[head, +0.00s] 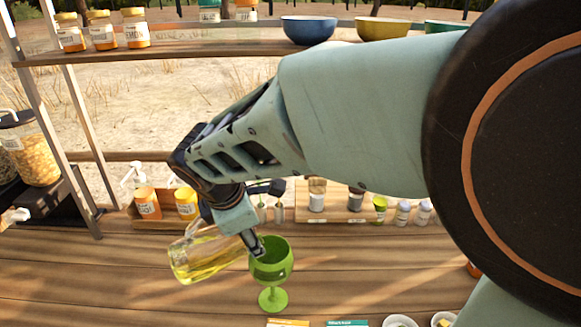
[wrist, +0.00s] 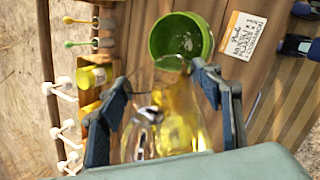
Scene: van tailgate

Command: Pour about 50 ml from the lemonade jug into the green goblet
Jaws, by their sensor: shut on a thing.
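The lemonade jug (head: 205,256) is clear with yellow liquid and lies strongly tilted, its mouth toward the goblet. It also shows in the wrist view (wrist: 178,125) between the two fingers. My gripper (head: 252,240) is shut on the jug; its fingers show in the wrist view (wrist: 160,90). The green goblet (head: 271,262) stands upright on the wooden counter, just right of the jug. In the wrist view its round bowl (wrist: 180,36) is just beyond the jug's mouth, which seems to overlap its near rim. I cannot tell how much liquid is in the goblet.
Orange pump bottles (head: 147,203) stand in a wooden tray behind the jug. A wooden board (head: 335,206) with several small jars is at the back. Cards (head: 347,323) and white bowls (head: 400,321) lie at the front edge. The counter (head: 110,275) left of the jug is clear.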

